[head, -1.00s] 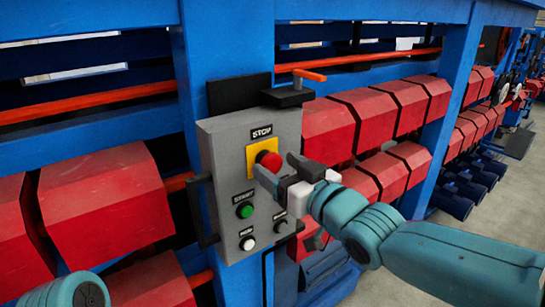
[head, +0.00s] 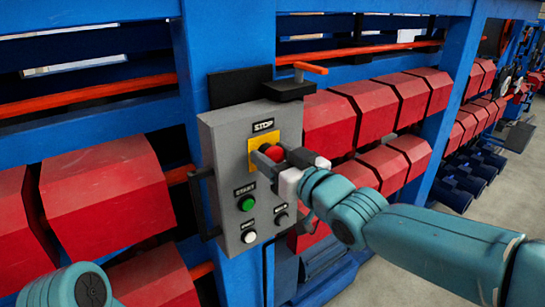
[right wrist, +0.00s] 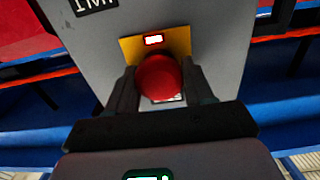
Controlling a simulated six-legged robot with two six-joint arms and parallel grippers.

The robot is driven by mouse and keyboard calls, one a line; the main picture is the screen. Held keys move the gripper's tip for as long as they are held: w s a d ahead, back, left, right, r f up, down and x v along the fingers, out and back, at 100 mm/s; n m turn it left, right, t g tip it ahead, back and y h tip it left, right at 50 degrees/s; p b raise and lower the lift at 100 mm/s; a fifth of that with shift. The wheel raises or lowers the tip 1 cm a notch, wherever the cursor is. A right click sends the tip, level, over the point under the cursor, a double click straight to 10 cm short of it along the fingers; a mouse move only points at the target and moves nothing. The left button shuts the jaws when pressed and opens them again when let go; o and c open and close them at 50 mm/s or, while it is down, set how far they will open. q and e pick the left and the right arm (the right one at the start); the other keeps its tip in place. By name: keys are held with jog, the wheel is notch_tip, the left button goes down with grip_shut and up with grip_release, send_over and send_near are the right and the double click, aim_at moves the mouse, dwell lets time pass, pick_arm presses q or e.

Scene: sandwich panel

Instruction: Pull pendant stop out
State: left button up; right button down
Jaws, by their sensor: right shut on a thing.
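The grey pendant box (head: 222,165) hangs on a blue post. Its red stop button (head: 274,153) sits on a yellow plate (head: 254,153) under the STOP label. My right gripper (head: 270,157) is at the button, with its fingers on either side of it. In the right wrist view the red button (right wrist: 158,77) stands between the two dark fingers (right wrist: 158,92), which are shut on it. The yellow plate shows behind the button there. My left gripper is not in view; only part of my left arm shows at the lower left.
Below the stop button are a green START button (head: 247,203), a white button (head: 249,237) and a black knob (head: 282,219). An orange-handled lever (head: 309,68) sticks out above the box. Red blocks (head: 110,200) line the machine on both sides.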

jog(key=shift+s+d+f, duration=0.1)
jog(key=shift+s+d, duration=0.1)
jog(key=shift+s, duration=0.1)
jog(key=shift+s+d, duration=0.2)
jog(key=shift+s, duration=0.05)
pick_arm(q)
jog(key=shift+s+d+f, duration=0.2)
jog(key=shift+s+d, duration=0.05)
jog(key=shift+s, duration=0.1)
pick_arm(e)
jog(key=c, duration=0.5)
grip_release()
jog(key=shift+r, duration=0.2)
jog(key=shift+s+d+f, duration=0.15)
jog(key=shift+s+d, duration=0.05)
jog(key=shift+s, duration=0.05)
pick_arm(q)
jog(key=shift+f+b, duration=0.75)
jog(key=shift+b, duration=0.05)
pick_arm(e)
jog(key=v, duration=1.5)
jog(key=shift+s+d, duration=0.15)
jog(key=shift+s, duration=0.2)
